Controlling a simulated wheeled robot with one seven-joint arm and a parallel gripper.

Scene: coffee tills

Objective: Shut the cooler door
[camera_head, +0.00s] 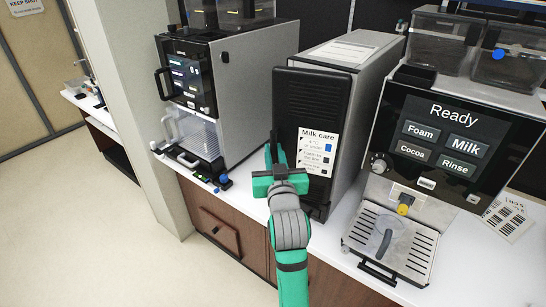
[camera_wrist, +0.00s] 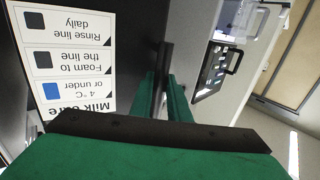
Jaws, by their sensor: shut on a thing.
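The cooler (camera_head: 362,62) is a silver box with a black door (camera_head: 312,100) at its front. The door bears a white "Milk care" label (camera_head: 318,150), seen upside down in the wrist view (camera_wrist: 68,62). The fingers hide part of the handle.
A coffee machine (camera_head: 245,85) with a black front stands left of the cooler. A machine with a "Ready" screen (camera_head: 450,125) and drip tray (camera_head: 392,245) stands close on the right. Small items (camera_head: 222,181) lie on the white counter. Floor is free at the left.

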